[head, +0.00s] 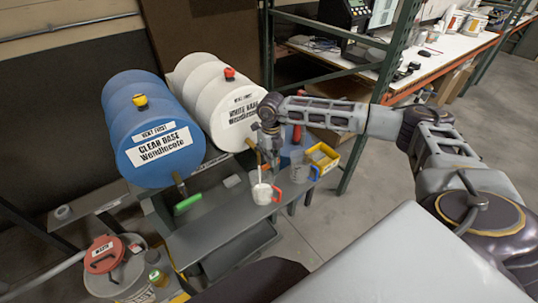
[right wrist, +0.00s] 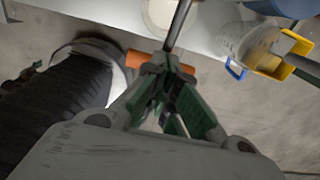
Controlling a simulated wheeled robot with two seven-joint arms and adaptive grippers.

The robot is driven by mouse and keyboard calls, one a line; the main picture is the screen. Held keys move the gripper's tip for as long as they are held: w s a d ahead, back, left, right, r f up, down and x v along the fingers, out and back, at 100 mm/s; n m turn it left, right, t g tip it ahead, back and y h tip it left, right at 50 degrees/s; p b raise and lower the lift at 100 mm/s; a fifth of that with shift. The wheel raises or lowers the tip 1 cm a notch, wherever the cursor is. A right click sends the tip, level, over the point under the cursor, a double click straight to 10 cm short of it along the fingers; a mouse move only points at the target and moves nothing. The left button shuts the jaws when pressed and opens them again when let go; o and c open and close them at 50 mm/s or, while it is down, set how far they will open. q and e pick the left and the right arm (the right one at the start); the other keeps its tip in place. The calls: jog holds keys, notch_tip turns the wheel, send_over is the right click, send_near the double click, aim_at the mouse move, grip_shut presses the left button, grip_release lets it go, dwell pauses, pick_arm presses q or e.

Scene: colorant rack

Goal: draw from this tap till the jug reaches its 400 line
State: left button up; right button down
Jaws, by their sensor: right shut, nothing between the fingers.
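The jug (head: 262,193) with an orange-red handle stands on the grey bench in front of the white drum (head: 225,98) and looks white inside. Its rim (right wrist: 163,14) is cut off at the top of the right wrist view, with the orange handle nearer my fingers. A thin pale line (head: 258,174) rises above the jug; I cannot tell whether it is liquid or a rod. My right gripper (head: 268,155) points down, shut and empty, just above and behind the jug. It hides most of the white drum's tap. The jug's lines are too small to read. My left gripper is out of view.
A clear jug (head: 301,172) with a blue handle and a yellow bin (head: 322,158) stand to the right. The blue drum (head: 152,128) has a green-handled tap (head: 188,202). A waste can (head: 115,270) with a red lid stands lower left. The front of the bench (head: 210,240) is clear.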

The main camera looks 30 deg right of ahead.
dwell(0.5)
jog(key=shift+r+p, duration=0.95)
jog(key=shift+r, duration=0.9)
jog(key=shift+r+p, duration=1.35)
jog(key=shift+r, duration=1.05)
